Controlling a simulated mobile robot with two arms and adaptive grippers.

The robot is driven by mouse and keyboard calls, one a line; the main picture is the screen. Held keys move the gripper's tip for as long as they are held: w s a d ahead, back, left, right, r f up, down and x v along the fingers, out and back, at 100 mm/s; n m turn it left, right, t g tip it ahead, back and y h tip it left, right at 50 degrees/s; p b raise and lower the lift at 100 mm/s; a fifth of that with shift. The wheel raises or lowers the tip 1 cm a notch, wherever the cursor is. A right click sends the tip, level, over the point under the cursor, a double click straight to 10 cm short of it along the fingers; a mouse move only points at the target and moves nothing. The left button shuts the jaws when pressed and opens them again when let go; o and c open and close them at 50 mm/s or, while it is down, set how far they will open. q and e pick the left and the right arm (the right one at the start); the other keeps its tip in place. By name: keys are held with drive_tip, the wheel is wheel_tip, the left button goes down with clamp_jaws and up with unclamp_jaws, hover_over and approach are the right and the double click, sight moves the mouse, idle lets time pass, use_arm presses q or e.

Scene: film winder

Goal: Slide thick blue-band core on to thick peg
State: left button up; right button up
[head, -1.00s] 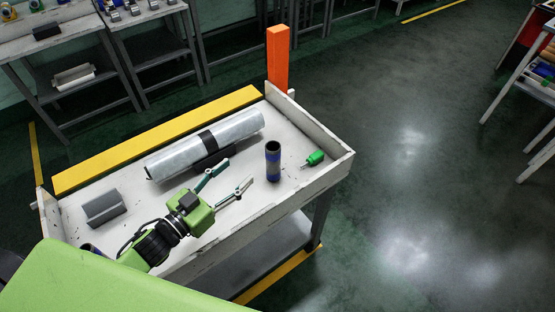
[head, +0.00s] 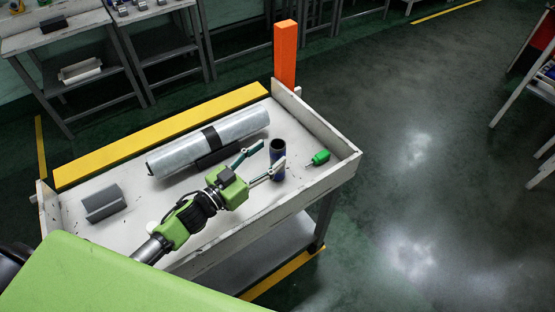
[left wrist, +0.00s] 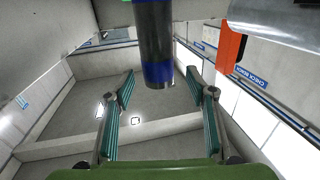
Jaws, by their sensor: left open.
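The blue-band core (head: 279,149), a dark tube with blue bands, stands upright on the cart top. My left gripper (head: 271,153) is open beside it, with its two teal-padded fingers spread. One finger crosses in front of the core in the head view and the other ends near its left side. In the left wrist view the core (left wrist: 155,42) hangs from the top edge, in line with the gap between the open fingers (left wrist: 161,92). I cannot tell if they touch it. No thick peg can be made out. My right gripper is not in view.
The cart (head: 325,173) has raised rims. On it lie a silver roll (head: 180,150) with a black band, a grey block (head: 103,203) and a green-handled tool (head: 320,158) close right of the core. An orange post (head: 285,55) stands at the back corner.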

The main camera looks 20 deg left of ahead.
use_arm(q)
drive_tip(key=x, duration=0.4)
drive_tip(key=shift+w+d+f+p, duration=0.15)
drive_tip(key=shift+d+p, duration=0.1)
drive_tip(key=shift+p, duration=0.1)
clamp_jaws()
